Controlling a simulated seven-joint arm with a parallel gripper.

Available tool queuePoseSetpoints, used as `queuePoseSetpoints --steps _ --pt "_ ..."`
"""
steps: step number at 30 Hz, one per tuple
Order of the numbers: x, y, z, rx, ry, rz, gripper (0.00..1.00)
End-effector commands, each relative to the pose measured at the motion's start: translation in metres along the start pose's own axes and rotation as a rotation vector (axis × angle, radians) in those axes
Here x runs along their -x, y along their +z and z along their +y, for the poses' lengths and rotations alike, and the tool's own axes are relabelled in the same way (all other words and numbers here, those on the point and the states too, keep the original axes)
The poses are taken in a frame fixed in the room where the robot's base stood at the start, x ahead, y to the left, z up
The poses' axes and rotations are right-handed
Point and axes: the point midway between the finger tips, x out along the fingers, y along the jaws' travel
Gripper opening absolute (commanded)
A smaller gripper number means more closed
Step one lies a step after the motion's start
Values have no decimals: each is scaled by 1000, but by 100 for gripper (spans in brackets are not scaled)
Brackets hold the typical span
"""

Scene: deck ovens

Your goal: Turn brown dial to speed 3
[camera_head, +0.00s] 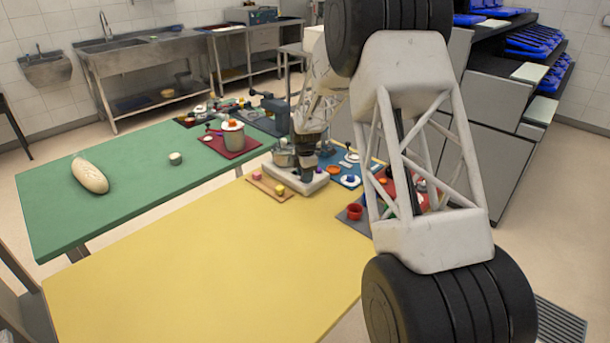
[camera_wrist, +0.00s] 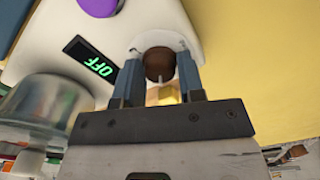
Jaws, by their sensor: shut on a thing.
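The brown dial (camera_wrist: 158,66) sits on the white mixer base in the wrist view, with a small pale pointer mark on its near side. My gripper (camera_wrist: 160,75) has its two blue-grey fingers on either side of the dial, shut on it. In the head view the white mixer base (camera_head: 300,185) stands at the far edge of the yellow table, and my arm hides much of the area around the gripper.
A metal bowl (camera_wrist: 45,103) stands left of my fingers, and a purple knob (camera_wrist: 97,5) lies beyond the display. The yellow table (camera_head: 200,270) is largely clear. A loaf-shaped piece of dough (camera_head: 90,175) lies on the green table (camera_head: 130,205).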

Motion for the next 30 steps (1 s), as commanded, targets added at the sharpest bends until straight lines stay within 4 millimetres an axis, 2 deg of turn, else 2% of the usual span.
queuePoseSetpoints --steps 14,30 --pt "0 0 0 -107 0 0 12" --pt "1 0 0 -555 1 0 12"
